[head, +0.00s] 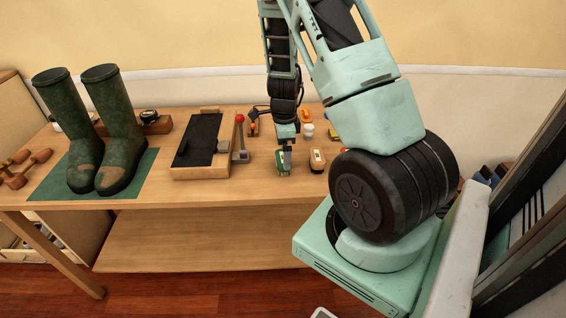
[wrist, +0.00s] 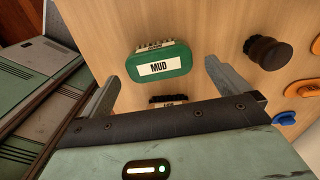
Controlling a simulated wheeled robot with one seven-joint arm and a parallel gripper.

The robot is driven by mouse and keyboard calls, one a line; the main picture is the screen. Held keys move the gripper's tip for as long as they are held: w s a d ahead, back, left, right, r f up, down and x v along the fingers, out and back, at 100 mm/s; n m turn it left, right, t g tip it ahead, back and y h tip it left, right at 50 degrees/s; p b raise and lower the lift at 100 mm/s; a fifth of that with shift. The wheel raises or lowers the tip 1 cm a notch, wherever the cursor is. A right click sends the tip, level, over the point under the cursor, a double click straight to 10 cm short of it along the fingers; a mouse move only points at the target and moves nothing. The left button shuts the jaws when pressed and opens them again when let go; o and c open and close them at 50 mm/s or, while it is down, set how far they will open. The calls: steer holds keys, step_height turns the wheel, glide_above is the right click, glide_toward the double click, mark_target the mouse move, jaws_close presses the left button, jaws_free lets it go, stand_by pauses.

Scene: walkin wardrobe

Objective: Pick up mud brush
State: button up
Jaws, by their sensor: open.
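The mud brush (wrist: 160,63) has a green, rounded block with a white label reading "MUD" and pale bristles along its far edge. It lies on the wooden table (head: 150,205), and in the head view the green brush (head: 282,168) is near the front edge, just under my gripper (head: 286,148). In the wrist view my gripper (wrist: 162,76) is open, with one finger to the left of the brush and one to the right. The fingers look clear of it; the exact height gap cannot be told.
A second brush (head: 317,160) lies just right of it. A bench device with a red-knobbed lever (head: 240,119) stands to the left, beside green boots (head: 118,130) on a green mat (head: 50,187). A dark round knob (wrist: 268,53) and orange and blue items lie nearby.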

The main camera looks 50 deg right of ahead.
step_height(320, 180, down, 4)
steer(key=shift+a+f, duration=0.1)
steer(key=c, duration=1.1)
steer(key=shift+o, duration=0.2)
steer(key=shift+w, duration=0.1)
step_height(320, 180, up, 10)
steer(key=shift+r, duration=0.1)
